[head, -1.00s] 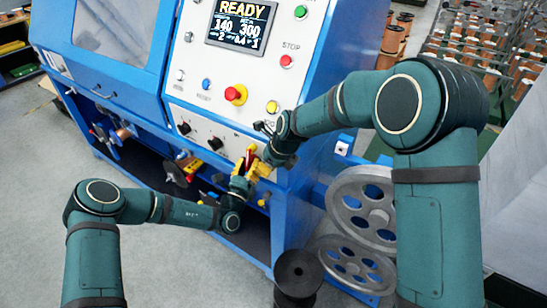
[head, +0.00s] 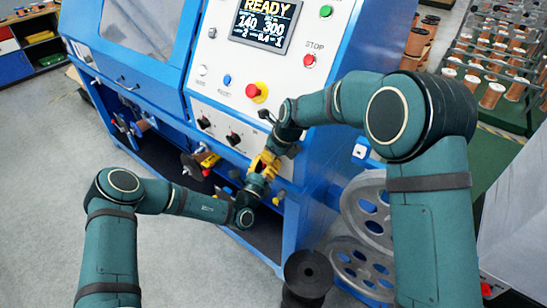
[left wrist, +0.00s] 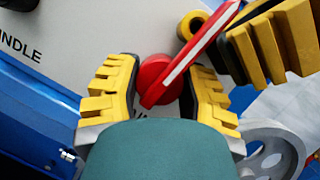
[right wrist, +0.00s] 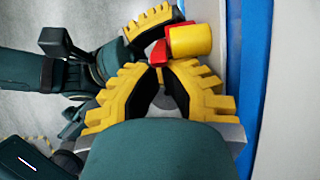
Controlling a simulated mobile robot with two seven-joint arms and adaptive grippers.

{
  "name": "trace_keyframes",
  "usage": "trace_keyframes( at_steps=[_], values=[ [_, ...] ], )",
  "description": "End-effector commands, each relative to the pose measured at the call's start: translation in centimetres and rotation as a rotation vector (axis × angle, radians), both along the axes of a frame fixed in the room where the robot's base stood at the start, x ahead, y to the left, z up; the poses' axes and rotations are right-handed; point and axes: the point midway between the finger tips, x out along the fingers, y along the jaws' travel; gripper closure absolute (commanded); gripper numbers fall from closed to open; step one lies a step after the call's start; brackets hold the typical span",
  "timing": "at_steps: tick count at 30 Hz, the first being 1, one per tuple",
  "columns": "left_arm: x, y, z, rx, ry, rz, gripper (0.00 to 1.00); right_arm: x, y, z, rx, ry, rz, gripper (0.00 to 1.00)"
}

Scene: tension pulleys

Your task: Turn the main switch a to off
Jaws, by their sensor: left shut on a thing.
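The main switch, a red round knob with a long red-and-white lever (left wrist: 160,80), is on the grey panel in the left wrist view. My left gripper (left wrist: 162,72) is shut on its knob, with one yellow finger on each side. The lever slants up to the right past the right finger. In the head view both grippers crowd together at the panel's lower right and hide the switch.
A red emergency button (head: 257,92) and black knobs (head: 234,139) are on the panel near the grippers. A yellow cylinder (right wrist: 190,40) stands close to my right fingertips. Grey wheels (head: 372,215) and a black spool (head: 307,276) stand at lower right. Floor at left is clear.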

Motion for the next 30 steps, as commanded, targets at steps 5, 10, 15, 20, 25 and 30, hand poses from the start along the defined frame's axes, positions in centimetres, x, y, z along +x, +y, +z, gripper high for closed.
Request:
trace_keyframes(
  at_steps=[5,10,15,20,25,30],
  values=[
    [0.1,-0.1,0.4,-0.002,-0.009,0.001,1.0,0.0,0.2,0.2,0.004,-0.005,0.001,1.0],
    [0.0,-0.1,0.4,-0.002,-0.008,-0.001,0.25,0.1,0.2,0.2,0.004,-0.006,0.002,1.0],
    [0.0,-0.1,0.3,-0.001,-0.006,-0.002,0.25,0.0,0.3,0.1,0.004,-0.004,0.003,1.0],
    [0.0,-0.1,0.2,0.0,-0.005,-0.002,0.25,0.0,0.3,0.1,0.004,-0.004,0.003,1.0],
    [-0.1,0.0,0.1,0.001,-0.002,-0.001,0.25,0.0,0.3,0.1,0.004,-0.003,0.004,1.0],
    [-1.1,0.5,-0.4,0.001,0.0,0.0,0.25,0.0,0.3,0.1,0.004,-0.003,0.004,1.0]
  ],
)
